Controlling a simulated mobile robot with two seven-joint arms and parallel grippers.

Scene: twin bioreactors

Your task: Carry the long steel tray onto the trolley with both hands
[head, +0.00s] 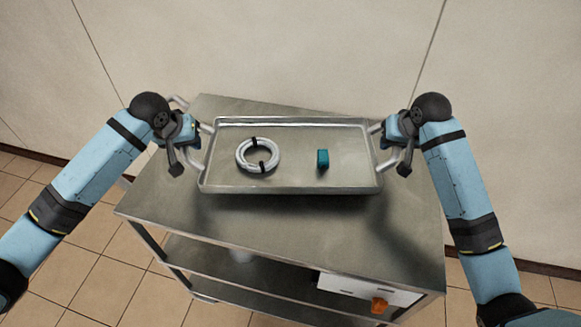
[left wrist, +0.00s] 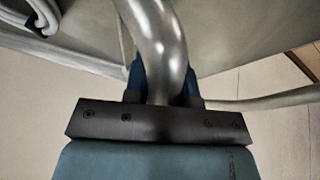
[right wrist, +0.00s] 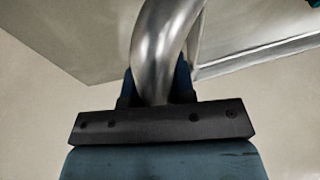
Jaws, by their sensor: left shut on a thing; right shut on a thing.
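The long steel tray (head: 290,185) is over the top of the steel trolley (head: 300,235) in the head view, level as far as I can see. A shadow lies on the trolley top below and right of it; I cannot tell whether it touches. A coiled white hose (head: 243,165) with black ties and a small teal block (head: 323,159) lie in the tray. My left gripper (head: 194,140) is shut on the tray's left handle (left wrist: 155,40). My right gripper (head: 386,137) is shut on its right handle (right wrist: 163,50).
The trolley has lower shelves (head: 220,258) and a white box with an orange part (head: 380,304) at its front right. A plain wall (head: 290,50) stands close behind. Bare trolley top shows in front of the tray. The floor is tiled.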

